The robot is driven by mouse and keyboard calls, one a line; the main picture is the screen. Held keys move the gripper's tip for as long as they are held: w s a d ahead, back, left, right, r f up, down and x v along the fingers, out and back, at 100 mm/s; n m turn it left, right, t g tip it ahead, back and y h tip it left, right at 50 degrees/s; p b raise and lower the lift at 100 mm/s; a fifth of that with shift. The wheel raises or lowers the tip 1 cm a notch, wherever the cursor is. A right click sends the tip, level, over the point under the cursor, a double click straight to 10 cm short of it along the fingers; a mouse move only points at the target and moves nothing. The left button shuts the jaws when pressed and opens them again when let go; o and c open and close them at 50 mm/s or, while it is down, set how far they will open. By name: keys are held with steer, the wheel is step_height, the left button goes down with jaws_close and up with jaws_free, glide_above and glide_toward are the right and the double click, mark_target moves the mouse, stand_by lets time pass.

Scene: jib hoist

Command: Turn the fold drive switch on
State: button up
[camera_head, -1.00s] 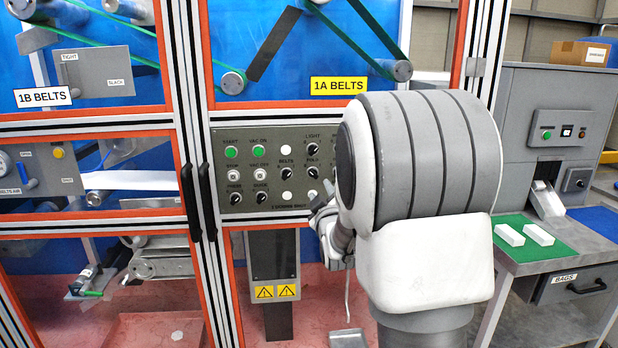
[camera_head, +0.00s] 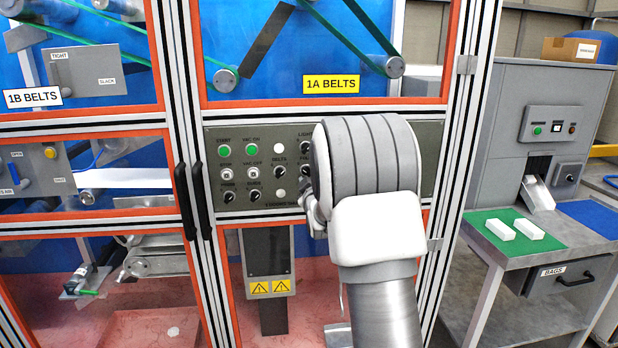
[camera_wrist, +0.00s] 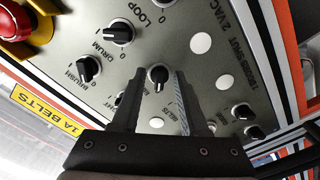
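The grey control panel (camera_head: 225,205) is in the cabinet frame, with labelled black knobs and coloured buttons. In the wrist view, a black knob with a white mark (camera_wrist: 157,76) shows between my fingertips; its label is hidden, but its place beside the belts label fits the fold switch. In the head view, the fold switch (camera_head: 304,170) shows just left of my arm. My gripper (camera_wrist: 160,74) is open, one finger on each side of the knob. I cannot tell whether the fingers touch it.
Close around are the drum knob (camera_wrist: 119,33), another knob (camera_wrist: 88,68), white round lamps (camera_wrist: 201,43) and a red emergency button on yellow (camera_wrist: 22,22). Black door handles (camera_head: 187,200) stand left of the panel. A bench with a green mat (camera_head: 485,222) is at right.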

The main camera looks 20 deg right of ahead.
jaws_close()
steer(key=shift+f+b, duration=0.1)
steer(key=shift+b, duration=0.4)
steer(key=shift+a+m+b, duration=0.2)
steer(key=shift+m+b, duration=4.3)
steer(key=shift+b, duration=0.15)
steer(key=shift+a+m+b, duration=0.15)
steer(key=shift+m+b, duration=4.35)
steer(key=shift+b, duration=0.1)
steer(key=shift+w+r, duration=0.1)
steer(key=shift+r, duration=0.1)
steer(key=shift+o, duration=0.7)
jaws_free()
